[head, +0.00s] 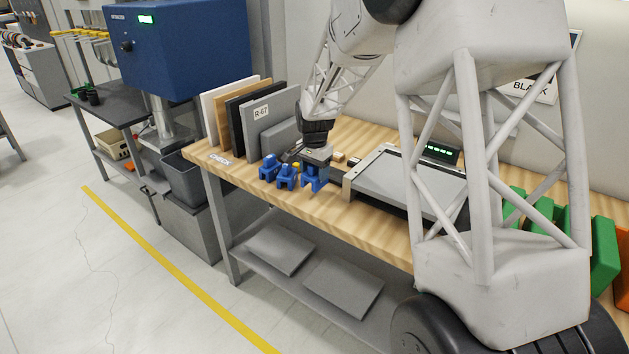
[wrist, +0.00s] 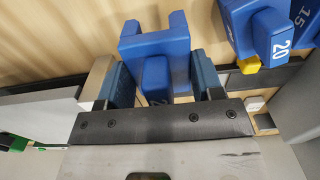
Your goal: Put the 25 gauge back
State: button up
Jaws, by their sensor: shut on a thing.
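My gripper (head: 316,160) is at the nearest of the blue stands on the bench. In the wrist view my gripper (wrist: 162,82) is shut on a blue gauge (wrist: 154,72) held between its two fingers. A "2" shows on the gauge, and the rest of its number is hidden behind the gripper body. A blue forked stand (wrist: 155,42) is directly at the gauge; it also shows under the gripper in the head view (head: 315,183). Whether the gauge is fully seated in it cannot be told.
The 20 gauge (wrist: 271,38) is close by at the right in the wrist view, with a blue block marked 15 (wrist: 302,18) beyond. A grey panel machine (head: 408,182) stands right of the gripper. Upright boards (head: 245,118) stand behind left. The bench front edge is close.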

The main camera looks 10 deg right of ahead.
jog(key=shift+f, duration=0.1)
jog(key=shift+f, duration=1.65)
jog(key=shift+f, duration=0.15)
jog(key=o, duration=1.1)
jog(key=shift+c, duration=0.2)
notch_tip(320, 180, up, 12)
jog(key=shift+r, duration=0.15)
jog(key=shift+s, duration=0.1)
